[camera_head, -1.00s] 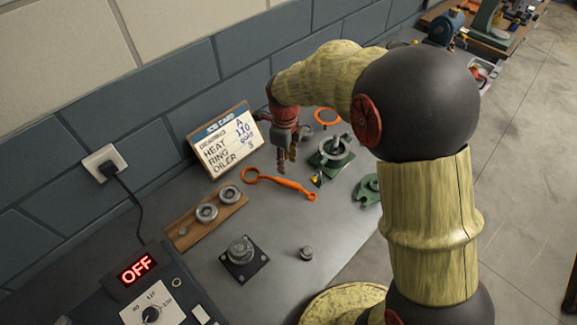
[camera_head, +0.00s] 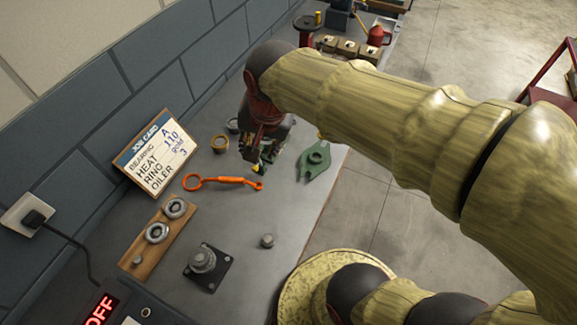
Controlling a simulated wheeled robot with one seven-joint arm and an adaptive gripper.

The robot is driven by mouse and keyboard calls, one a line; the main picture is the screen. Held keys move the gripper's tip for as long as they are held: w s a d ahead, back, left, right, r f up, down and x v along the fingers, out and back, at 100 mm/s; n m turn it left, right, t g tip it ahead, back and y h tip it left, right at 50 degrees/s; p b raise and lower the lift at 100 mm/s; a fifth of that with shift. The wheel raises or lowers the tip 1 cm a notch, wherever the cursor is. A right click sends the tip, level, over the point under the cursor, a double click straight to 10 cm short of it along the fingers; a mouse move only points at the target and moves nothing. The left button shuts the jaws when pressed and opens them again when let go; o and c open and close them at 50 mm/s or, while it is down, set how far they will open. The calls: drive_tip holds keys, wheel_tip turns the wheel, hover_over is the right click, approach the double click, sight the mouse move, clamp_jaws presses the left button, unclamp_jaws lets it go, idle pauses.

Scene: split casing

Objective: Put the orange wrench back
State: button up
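The orange wrench (camera_head: 228,181) lies flat on the grey bench, its large ring end at the left and its small end at the right. My gripper (camera_head: 262,153) points down just beyond the wrench's small end, apart from it in the picture. Its fingers are small and dark against the parts behind, so I cannot tell whether they are open or holding anything. It hides most of a green casing part, of which a bit with a yellow spot (camera_head: 257,168) shows.
A job card (camera_head: 155,152) leans by the wall. A wooden board (camera_head: 152,257) with rings, a dark bearing block (camera_head: 203,262), a small cylinder (camera_head: 267,241) and a green flange (camera_head: 315,160) lie around. A brass-coloured ring (camera_head: 219,143) stands behind. Bench between wrench and block is clear.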

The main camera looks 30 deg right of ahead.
drive_tip(key=s+d+r+n+t, duration=0.1)
drive_tip(key=s+d+n, duration=0.1)
drive_tip(key=s+n, duration=0.6)
drive_tip(key=shift+s+r+t, duration=0.4)
drive_tip(key=shift+s, duration=0.3)
drive_tip(key=shift+f+b, duration=0.3)
drive_tip(key=shift+o, duration=0.4)
